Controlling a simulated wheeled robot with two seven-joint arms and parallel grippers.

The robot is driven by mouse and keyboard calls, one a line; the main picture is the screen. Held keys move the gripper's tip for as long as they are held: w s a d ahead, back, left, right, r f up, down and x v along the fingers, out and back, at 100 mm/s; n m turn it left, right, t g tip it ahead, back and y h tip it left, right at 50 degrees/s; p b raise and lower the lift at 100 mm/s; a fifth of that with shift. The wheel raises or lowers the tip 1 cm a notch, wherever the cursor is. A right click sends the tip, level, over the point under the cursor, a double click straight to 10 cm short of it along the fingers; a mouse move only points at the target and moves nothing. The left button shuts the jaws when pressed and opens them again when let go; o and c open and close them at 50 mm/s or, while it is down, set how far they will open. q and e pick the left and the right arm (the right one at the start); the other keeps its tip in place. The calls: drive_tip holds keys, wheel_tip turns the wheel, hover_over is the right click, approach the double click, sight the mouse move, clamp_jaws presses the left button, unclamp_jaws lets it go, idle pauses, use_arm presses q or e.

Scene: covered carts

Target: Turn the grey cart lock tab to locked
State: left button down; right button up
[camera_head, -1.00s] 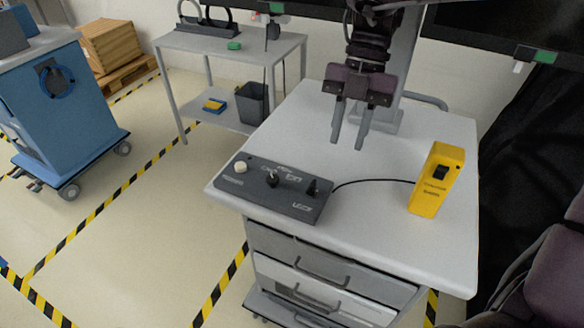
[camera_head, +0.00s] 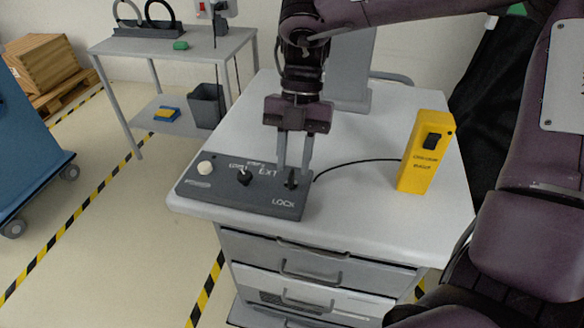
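The dark control box (camera_head: 226,191) lies on the grey cart's top (camera_head: 345,208), near its front left edge. Its right end carries a small black lock tab (camera_head: 291,180) above the printed word LOCK. The tab stands up from the box; its exact turn is hard to tell behind the fingers. My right gripper (camera_head: 293,168) points down over this end of the box. Its two fingers are apart, one on each side of the tab, with visible space between them. I cannot tell whether either finger touches it. My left gripper is not in view.
The box also has a white button (camera_head: 204,167) and a black joystick-like knob (camera_head: 244,177). A black cable runs right toward a yellow switch box (camera_head: 425,152). A grey upright panel (camera_head: 350,65) stands behind. A grey table (camera_head: 215,45) is at back left.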

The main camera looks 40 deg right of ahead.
drive_tip(key=shift+x, duration=1.2)
drive_tip(key=shift+w, duration=0.1)
clamp_jaws()
